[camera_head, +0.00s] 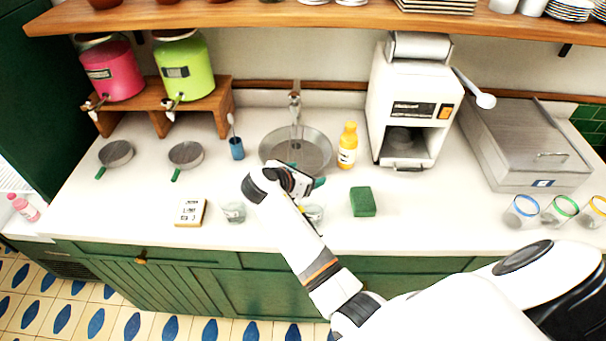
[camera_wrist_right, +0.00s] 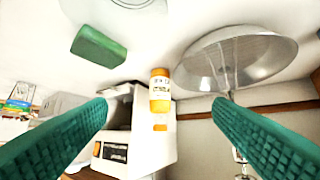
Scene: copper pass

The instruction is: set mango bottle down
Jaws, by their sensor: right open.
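The mango bottle (camera_head: 347,146), orange with a pale label and a yellow-orange cap, stands upright on the counter between the round metal basin and the white machine. My right gripper (camera_head: 318,183) is open and empty, in front of the basin, to the left of the bottle and nearer to me. Its teal fingers are spread wide in the wrist view (camera_wrist_right: 162,103). My left gripper is not in view.
A green sponge (camera_head: 363,202) lies in front of the bottle. Clear glasses (camera_head: 233,212) stand near the front edge, one partly hidden by my right arm. The metal basin (camera_head: 276,147) and white machine (camera_head: 384,84) flank the bottle.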

